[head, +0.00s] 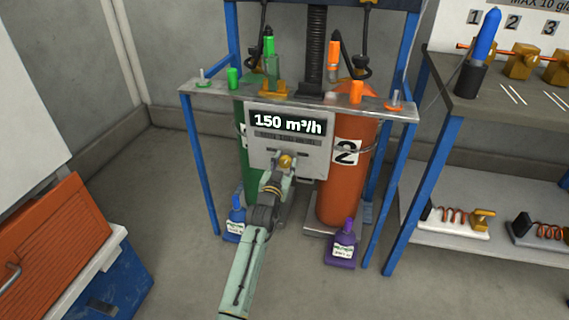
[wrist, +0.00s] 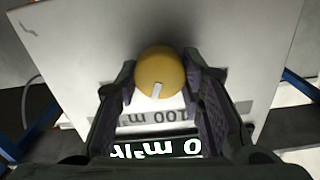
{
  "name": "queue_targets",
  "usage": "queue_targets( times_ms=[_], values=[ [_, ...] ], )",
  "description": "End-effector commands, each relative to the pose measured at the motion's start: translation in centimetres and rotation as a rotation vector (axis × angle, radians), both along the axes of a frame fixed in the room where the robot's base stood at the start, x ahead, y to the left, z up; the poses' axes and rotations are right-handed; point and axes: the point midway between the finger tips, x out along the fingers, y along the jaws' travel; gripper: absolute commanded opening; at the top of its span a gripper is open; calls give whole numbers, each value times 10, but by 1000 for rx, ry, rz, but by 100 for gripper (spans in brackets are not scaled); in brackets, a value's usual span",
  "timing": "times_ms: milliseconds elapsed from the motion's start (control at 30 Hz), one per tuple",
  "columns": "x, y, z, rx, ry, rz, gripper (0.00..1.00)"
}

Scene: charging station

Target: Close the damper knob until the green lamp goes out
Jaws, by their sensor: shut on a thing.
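The damper knob (wrist: 160,68) is a round yellow knob with a pale pointer mark on a light grey panel (wrist: 82,45). It also shows small in the head view (head: 286,161), in front of the panel (head: 263,155). My gripper (wrist: 160,80) has one dark finger on each side of the knob and is shut on it. In the head view my gripper (head: 280,177) reaches the panel's lower part. The display (head: 288,122) above the knob reads 150 m³/h. I cannot make out a lit green lamp; small green parts (head: 233,77) stand on the shelf above.
A green cylinder and an orange cylinder (head: 345,185) stand behind the panel inside a blue-legged frame (head: 204,170). A workbench (head: 520,115) is at right, an orange-lidded case (head: 60,240) at left.

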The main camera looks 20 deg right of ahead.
Motion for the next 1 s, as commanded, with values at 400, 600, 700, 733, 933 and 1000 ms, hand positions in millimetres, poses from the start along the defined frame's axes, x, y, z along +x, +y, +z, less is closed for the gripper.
queue_targets(
  times_ms=[400,600,700,733,933,1000],
  values=[
    [0,-1,-2,-108,71,-1,7],
    [1,0,0,-216,145,0,7],
    [1,1,1,-220,148,0,7],
    [1,1,1,-219,147,0,7],
    [1,1,1,-218,146,0,40],
    [1,1,1,-218,146,1,44]
  ],
)
